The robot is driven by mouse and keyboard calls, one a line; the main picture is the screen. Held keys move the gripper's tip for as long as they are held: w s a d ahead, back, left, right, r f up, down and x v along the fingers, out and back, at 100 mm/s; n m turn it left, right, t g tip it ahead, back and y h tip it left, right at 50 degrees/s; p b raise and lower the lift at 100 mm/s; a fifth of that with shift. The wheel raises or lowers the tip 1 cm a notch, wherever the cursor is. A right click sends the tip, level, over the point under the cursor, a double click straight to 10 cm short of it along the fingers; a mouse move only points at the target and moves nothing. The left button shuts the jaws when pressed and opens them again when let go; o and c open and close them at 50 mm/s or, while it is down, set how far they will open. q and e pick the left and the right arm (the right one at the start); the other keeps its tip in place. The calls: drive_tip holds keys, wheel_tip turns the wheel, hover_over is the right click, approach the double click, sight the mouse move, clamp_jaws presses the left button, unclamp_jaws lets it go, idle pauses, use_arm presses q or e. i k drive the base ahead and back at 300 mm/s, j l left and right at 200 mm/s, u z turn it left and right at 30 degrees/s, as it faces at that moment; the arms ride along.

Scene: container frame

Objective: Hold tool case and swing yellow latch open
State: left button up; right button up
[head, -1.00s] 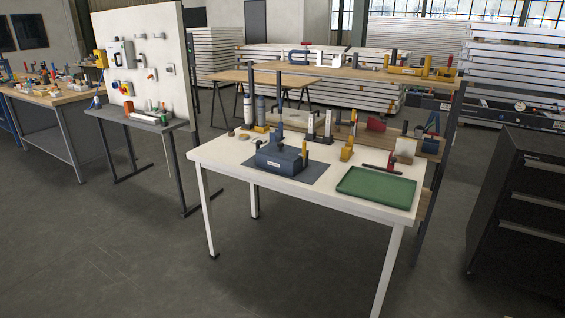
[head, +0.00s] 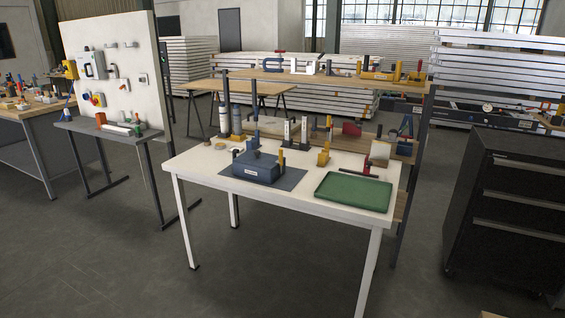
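The tool case (head: 256,169) is a dark blue box with a small white label on its front. It rests on a dark grey mat (head: 285,181) on the left half of a white table (head: 200,163). A yellow upright piece (head: 281,158), possibly the latch, shows at the case's right end; at this size I cannot tell its position. A tall dark blue part stands at the top of the case. Neither of my grippers is in view.
A green tray (head: 353,191) lies on the table's right side. Behind the case stand several clamps and a yellow block (head: 324,154). A black drawer cabinet (head: 505,205) stands at right, a panel stand (head: 112,80) at left. The floor before the table is clear.

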sight(280, 161)
drive_tip(key=i+j+z, duration=0.35)
drive_tip(key=i+j, duration=0.2)
drive_tip(key=i, duration=0.35)
drive_tip(key=i+j+z, duration=0.4)
drive_tip(key=i+j, duration=0.35)
drive_tip(key=i+j+z, duration=0.35)
drive_tip(key=i+j, duration=0.5)
drive_tip(key=j, duration=0.2)
